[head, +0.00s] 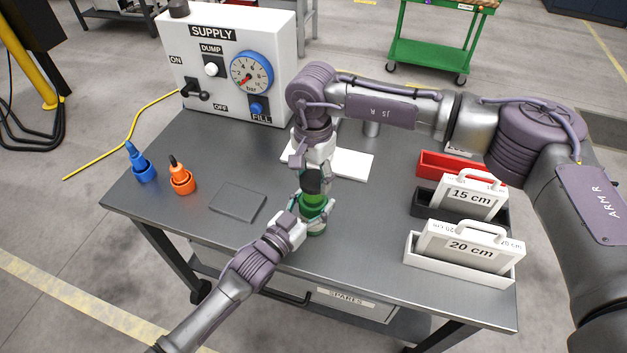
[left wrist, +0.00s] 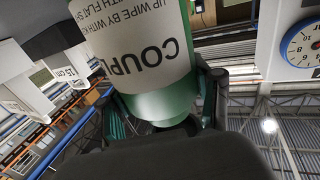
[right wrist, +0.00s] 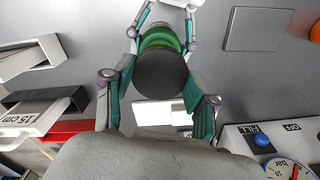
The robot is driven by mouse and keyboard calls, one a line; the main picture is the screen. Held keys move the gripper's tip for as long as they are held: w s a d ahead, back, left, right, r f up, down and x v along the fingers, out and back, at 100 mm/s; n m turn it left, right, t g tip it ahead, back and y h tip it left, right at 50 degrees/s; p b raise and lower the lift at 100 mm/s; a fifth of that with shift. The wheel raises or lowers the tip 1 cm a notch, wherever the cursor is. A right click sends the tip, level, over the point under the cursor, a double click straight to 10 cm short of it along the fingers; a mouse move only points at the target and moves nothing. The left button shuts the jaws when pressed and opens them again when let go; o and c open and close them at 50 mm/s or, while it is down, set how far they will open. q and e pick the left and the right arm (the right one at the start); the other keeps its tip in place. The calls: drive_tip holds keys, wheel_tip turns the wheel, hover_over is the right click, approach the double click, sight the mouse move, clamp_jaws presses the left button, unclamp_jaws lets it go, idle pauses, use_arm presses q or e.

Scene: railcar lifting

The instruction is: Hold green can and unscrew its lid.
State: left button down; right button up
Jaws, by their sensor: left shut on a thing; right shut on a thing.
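The green can (head: 313,212) stands upright near the table's front edge, with a black lid (head: 312,183) on top. My left gripper (head: 308,219) is shut on the can's body from the front left. In the left wrist view the can's white label (left wrist: 135,45) fills the upper part. My right gripper (head: 313,181) comes down from above and is shut on the lid. In the right wrist view its fingers flank the round black lid (right wrist: 162,73), with the green body (right wrist: 160,38) just beyond. The exact finger contact on the lid is hard to see.
A grey pad (head: 237,204) lies left of the can. A supply box (head: 225,60) is behind. Red (head: 440,163), black (head: 424,208) and white (head: 430,262) trays are right. A white sheet (head: 355,163) lies behind the can.

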use_arm(q)
drive_tip(key=shift+c, duration=0.7)
unclamp_jaws()
